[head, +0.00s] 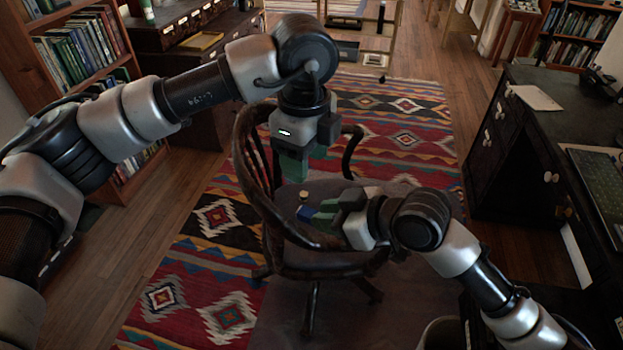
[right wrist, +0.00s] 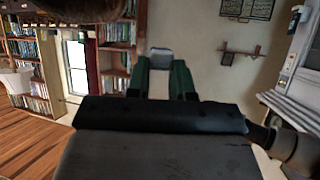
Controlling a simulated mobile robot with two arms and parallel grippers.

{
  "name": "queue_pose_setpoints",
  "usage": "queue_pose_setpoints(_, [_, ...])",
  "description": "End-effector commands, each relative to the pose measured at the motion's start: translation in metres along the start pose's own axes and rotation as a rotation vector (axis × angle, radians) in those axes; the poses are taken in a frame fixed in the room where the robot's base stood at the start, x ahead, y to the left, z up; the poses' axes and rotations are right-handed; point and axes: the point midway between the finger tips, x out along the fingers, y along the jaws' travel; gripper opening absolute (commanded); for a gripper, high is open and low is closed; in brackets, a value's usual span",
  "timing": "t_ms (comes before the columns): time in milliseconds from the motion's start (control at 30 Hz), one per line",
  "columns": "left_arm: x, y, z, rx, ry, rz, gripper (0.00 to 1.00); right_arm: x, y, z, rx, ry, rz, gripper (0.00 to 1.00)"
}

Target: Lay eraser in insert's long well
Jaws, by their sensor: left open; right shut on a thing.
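My right gripper (head: 322,212) is shut on a small block, seemingly the eraser; a dark blue part of it (head: 305,212) shows at the fingertips in the head view. My left gripper (head: 291,168) is open, points down with green fingers and hangs higher, above and left of the right one. Nothing shows between its fingers. I cannot make out the insert or its long well in either view.
A wooden armchair (head: 262,205) stands around and behind my grippers on a patterned rug (head: 222,312). A dark desk (head: 540,125) stands at the right. Bookshelves (head: 80,45) and a drawer cabinet (head: 160,37) line the left. Bare floor (head: 185,230) lies left of the rug.

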Motion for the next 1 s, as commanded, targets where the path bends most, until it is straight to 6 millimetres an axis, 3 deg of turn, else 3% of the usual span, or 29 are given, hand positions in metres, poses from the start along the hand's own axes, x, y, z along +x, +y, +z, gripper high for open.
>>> queue_pose_setpoints(767, [0.000, 0.000, -0.002, 0.009, 0.014, -0.001, 0.53, -0.027, 0.005, 0.015, -0.186, -0.001, -0.338, 0.00])
queue_pose_setpoints(867, [-0.001, 0.000, -0.013, 0.058, 0.081, -0.006, 0.53, -0.027, 0.005, 0.015, -0.189, 0.000, -0.344, 0.00])
queue_pose_setpoints(1000, [-0.008, 0.001, -0.050, 0.199, 0.300, -0.032, 0.53, -0.027, 0.005, 0.015, -0.189, 0.000, -0.344, 0.00])
